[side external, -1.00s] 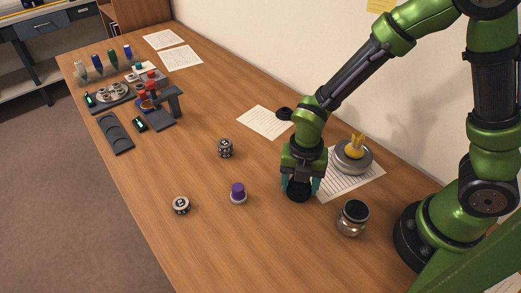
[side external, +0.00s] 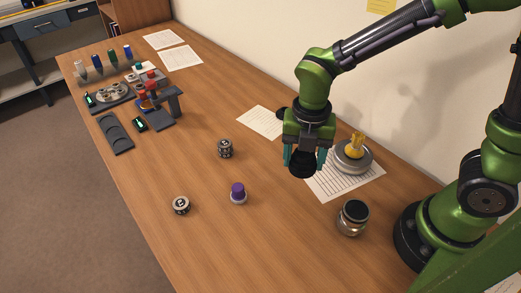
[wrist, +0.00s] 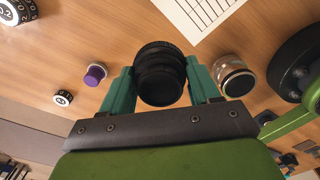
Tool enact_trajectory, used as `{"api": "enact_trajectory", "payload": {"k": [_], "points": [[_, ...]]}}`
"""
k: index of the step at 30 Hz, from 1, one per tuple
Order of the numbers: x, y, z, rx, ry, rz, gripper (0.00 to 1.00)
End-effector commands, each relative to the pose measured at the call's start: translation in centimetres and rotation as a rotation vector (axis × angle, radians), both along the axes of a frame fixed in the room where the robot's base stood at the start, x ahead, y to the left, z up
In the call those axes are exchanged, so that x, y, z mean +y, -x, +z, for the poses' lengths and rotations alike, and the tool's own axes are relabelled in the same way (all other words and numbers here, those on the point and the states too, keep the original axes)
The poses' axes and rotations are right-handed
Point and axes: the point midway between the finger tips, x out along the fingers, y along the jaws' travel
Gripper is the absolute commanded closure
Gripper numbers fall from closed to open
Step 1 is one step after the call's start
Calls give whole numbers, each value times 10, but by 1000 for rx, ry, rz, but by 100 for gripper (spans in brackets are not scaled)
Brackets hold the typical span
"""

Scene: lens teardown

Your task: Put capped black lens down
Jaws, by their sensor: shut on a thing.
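The capped black lens (wrist: 160,72) is a black ribbed cylinder between the teal fingers of my gripper (wrist: 162,90) in the wrist view. In the side view my gripper (side external: 303,160) points down, shut on the black lens (side external: 302,168). The lens appears raised above the wooden table (side external: 265,225), near the left edge of a lined paper sheet (side external: 340,190). The exact height under it is hard to tell.
A glass jar with a dark lid (side external: 353,217) stands to the right. A purple-topped cylinder (side external: 238,193), a dark dial-marked cylinder (side external: 225,148) and a small white-and-black round piece (side external: 181,205) stand left. A grey dish with a yellow piece (side external: 352,153) sits behind. Front table is clear.

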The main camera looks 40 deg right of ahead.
Motion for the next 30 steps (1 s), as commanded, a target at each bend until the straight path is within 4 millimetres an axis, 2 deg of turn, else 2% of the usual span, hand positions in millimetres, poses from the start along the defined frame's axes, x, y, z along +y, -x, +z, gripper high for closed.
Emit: {"api": "enact_trajectory", "payload": {"k": [2,5,9,12,16,20,23,30], "points": [[13,7,6,1,-1,46,77],[35,30,2,17,5,134,77],[68,77,-13,24,13,215,77],[82,109,-25,23,17,226,77],[88,133,-35,15,14,183,77],[88,135,-39,5,5,110,77],[96,129,-40,0,-1,81,77],[143,95,-46,2,-1,75,77]]}}
